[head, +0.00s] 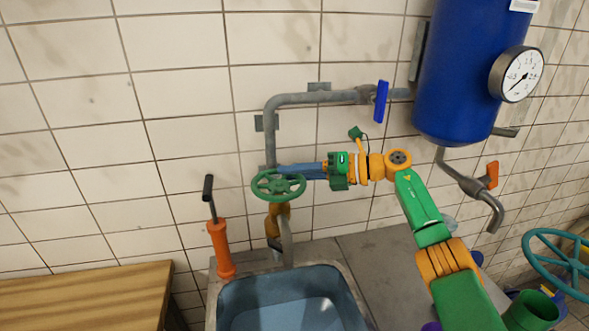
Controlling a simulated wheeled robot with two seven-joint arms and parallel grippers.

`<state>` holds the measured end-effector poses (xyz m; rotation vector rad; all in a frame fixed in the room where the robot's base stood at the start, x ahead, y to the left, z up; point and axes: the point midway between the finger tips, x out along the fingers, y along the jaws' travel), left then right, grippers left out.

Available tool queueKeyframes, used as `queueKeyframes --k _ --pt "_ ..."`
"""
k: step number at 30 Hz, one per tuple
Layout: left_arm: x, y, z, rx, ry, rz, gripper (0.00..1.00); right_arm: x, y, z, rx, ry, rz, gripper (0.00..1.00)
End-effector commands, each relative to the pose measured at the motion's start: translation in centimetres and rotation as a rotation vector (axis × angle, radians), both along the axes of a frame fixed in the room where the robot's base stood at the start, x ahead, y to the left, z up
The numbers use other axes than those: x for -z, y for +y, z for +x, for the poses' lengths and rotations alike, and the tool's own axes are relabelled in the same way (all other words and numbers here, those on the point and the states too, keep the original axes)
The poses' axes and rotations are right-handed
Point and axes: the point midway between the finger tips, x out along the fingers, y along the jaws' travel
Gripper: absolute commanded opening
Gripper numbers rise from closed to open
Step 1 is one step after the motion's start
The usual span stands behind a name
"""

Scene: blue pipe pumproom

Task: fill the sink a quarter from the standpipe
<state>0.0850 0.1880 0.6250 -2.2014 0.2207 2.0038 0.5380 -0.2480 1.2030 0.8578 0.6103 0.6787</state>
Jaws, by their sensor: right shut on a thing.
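The sink (225,291) is a blue-lined basin at the bottom centre. A paler, smooth patch shows on its floor; I cannot tell its depth. The standpipe (269,140) is a grey pipe on the tiled wall, with a green handwheel (265,192) low on it. Below the wheel are a brass valve body (273,224) and a grey spout (287,248) over the sink's back edge. My right gripper (284,172) comes in from the right and is shut on the far rim of the handwheel. I cannot make out a water stream. My left gripper is out of view.
An orange hand pump (222,250) stands at the sink's left back corner, near a wooden bench (85,290). A blue tank (465,75) with a gauge (517,74) hangs at right. A blue lever (381,101) sits on the upper pipe. A teal wheel (530,252) is at far right.

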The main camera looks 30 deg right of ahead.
Motion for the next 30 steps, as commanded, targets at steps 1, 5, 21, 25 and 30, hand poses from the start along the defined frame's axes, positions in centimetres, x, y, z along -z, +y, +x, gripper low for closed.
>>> queueKeyframes --k 1,5,21,25,30 --pt "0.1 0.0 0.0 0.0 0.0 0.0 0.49 0.5 0.1 -0.1 -0.003 0.009 -0.008 0.0" --pt "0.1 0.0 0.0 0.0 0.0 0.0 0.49 0.4 0.0 -0.1 -0.002 0.007 -0.006 0.48" --pt "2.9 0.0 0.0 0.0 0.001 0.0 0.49 -0.2 -3.8 -3.1 0.003 0.003 -0.007 0.48" --pt "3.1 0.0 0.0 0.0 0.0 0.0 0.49 -0.9 -5.0 -4.2 0.0 0.006 -0.006 0.48" --pt "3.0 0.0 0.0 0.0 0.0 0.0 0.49 -1.2 -5.3 -4.4 -0.001 0.007 -0.004 0.48"
